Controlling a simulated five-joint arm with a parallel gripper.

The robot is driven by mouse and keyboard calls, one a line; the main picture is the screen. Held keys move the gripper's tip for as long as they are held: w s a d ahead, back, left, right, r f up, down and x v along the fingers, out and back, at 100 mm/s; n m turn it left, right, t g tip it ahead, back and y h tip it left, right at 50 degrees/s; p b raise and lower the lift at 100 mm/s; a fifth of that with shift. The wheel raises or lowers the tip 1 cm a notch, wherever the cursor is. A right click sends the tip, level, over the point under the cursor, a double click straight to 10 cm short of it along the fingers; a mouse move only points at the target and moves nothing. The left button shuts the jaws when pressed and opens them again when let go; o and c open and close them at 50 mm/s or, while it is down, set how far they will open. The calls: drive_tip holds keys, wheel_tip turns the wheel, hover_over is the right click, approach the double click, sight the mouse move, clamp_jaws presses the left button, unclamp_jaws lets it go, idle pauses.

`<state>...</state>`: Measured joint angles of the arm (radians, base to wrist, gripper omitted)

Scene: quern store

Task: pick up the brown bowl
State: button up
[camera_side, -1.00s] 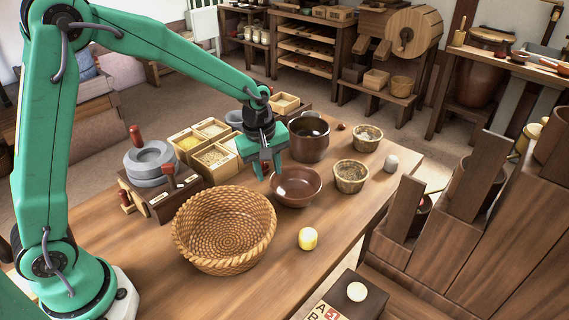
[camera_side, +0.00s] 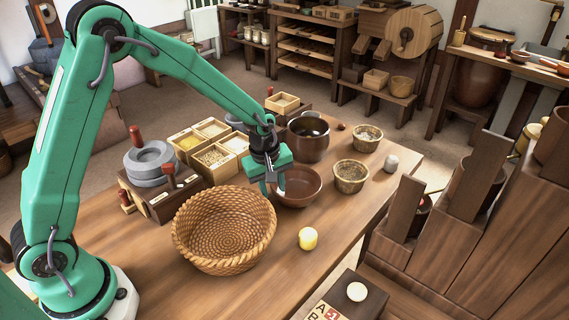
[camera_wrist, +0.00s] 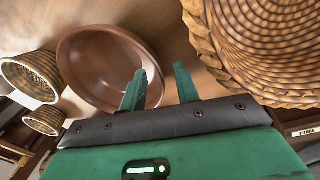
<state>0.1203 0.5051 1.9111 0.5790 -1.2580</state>
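The brown bowl (camera_side: 301,187) is shallow, smooth and empty, and stands upright on the wooden table (camera_side: 320,270). In the wrist view the bowl (camera_wrist: 95,60) lies just beyond my fingers, to the upper left. My gripper (camera_side: 272,188) is at the bowl's left side in the side view, and its fingers overlap the left rim there. One finger covers part of the bowl's rim. I cannot tell whether it touches the bowl.
A large woven basket (camera_side: 186,230) stands close to the bowl's left. A dark pot (camera_side: 309,145) is behind it, and two small baskets (camera_side: 350,183) (camera_side: 367,133) are to the right. The table's front is mostly clear.

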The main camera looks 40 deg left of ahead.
drive_tip(key=shift+f, duration=0.2)
drive_tip(key=shift+c, duration=0.2)
clamp_jaws()
drive_tip(key=shift+w, duration=0.1)
drive_tip(key=shift+r, duration=0.1)
drive_tip(key=shift+r, duration=0.8)
wheel_tip(320, 180, up, 2)
drive_tip(key=shift+r, duration=0.2)
drive_tip(key=s+d+r, duration=0.7)
drive_tip(key=d, duration=0.2)
drive_tip(key=shift+d, duration=0.15)
drive_tip(key=shift+s, duration=0.1)
